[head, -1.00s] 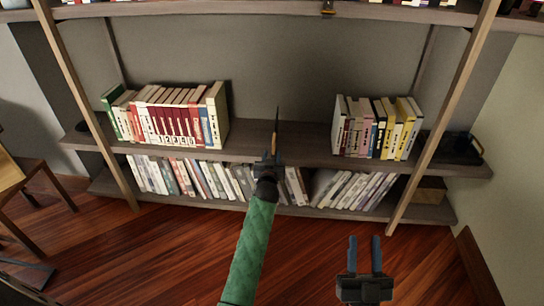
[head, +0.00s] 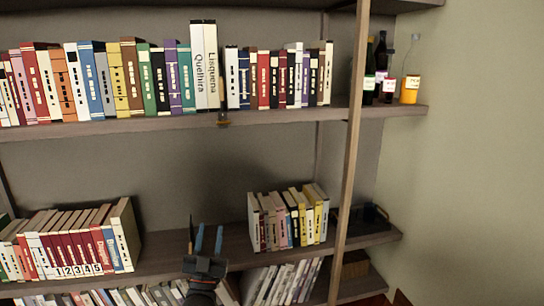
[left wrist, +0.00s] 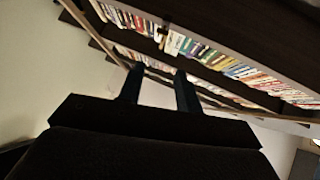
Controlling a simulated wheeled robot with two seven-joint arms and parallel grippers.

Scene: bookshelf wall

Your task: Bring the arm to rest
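My left gripper (head: 208,241) is low in the head view, in front of the lower shelf. In the left wrist view the two dark fingers (left wrist: 160,90) are also parted, with the bookshelf beyond and no object in the gap. Most of the left arm is below the picture. My right gripper is not in view.
The upper shelf (head: 290,114) holds a long row of books, two tall white books (head: 204,66) and bottles (head: 410,70) at right. The lower shelf (head: 170,262) has books left (head: 75,240) and right (head: 290,217), with a bare stretch between. A wooden post (head: 352,150) stands right.

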